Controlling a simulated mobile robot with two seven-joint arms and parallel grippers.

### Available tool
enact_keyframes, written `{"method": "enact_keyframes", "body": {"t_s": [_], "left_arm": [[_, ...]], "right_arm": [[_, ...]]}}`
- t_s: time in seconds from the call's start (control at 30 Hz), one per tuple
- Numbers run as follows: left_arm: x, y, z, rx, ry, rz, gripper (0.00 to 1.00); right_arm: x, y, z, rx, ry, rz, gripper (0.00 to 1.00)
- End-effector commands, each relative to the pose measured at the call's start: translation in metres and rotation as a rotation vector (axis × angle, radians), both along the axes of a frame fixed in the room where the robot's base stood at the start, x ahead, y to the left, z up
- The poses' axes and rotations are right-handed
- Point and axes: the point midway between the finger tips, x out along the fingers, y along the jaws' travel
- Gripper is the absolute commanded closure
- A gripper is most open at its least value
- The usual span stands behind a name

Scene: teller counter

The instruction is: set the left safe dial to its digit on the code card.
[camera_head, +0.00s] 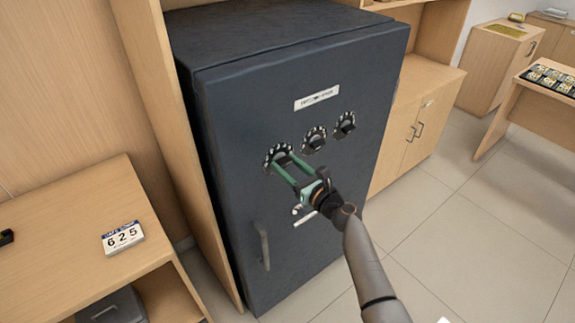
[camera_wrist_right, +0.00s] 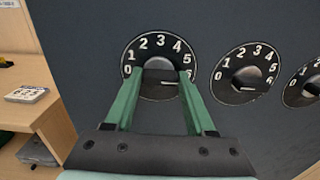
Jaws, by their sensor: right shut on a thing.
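The dark safe (camera_head: 300,95) stands in the middle of the head view with three round black dials in a row. The left safe dial (camera_wrist_right: 160,50) has white digits; 0 to 5 show, and the right finger covers the rim past 5. A short white mark on its knob lies right of centre, pointing roughly right. My right gripper (camera_head: 280,161) is shut on this dial's knob, one green finger on each side. The code card (camera_head: 122,238) stands on the wooden desk at left and reads 6 2 5. My left gripper is not in view.
The middle dial (camera_head: 315,139) and right dial (camera_head: 344,125) sit close to the right of my gripper. A door handle (camera_head: 263,246) sticks out low on the safe. The wooden desk (camera_head: 70,215) is at left; open tiled floor (camera_head: 470,220) lies at right.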

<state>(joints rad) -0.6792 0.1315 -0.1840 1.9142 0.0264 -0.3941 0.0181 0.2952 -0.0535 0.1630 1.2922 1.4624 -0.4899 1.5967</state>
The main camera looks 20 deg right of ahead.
Motion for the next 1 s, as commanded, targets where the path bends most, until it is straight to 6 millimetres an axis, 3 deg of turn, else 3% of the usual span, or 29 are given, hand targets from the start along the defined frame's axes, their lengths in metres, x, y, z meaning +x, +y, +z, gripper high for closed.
{"method": "enact_keyframes", "body": {"t_s": [0.07,0.1,0.33,0.67,0.87,1.0], "left_arm": [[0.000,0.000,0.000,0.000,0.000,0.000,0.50],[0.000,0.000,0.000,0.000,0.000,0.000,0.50],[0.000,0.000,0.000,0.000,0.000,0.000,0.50],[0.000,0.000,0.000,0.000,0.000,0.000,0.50],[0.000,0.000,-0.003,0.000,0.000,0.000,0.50],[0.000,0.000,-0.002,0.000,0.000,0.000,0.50]], "right_arm": [[0.000,0.000,0.000,0.006,0.002,0.000,1.00],[0.000,0.000,0.000,0.006,0.002,0.000,0.41],[0.000,0.000,0.000,0.003,0.001,0.000,0.15],[-0.003,-0.001,0.000,0.001,0.000,0.000,0.15],[-0.024,-0.009,-0.002,-0.001,0.001,0.000,0.15],[-0.052,-0.019,-0.001,-0.002,0.002,-0.001,0.15]]}}
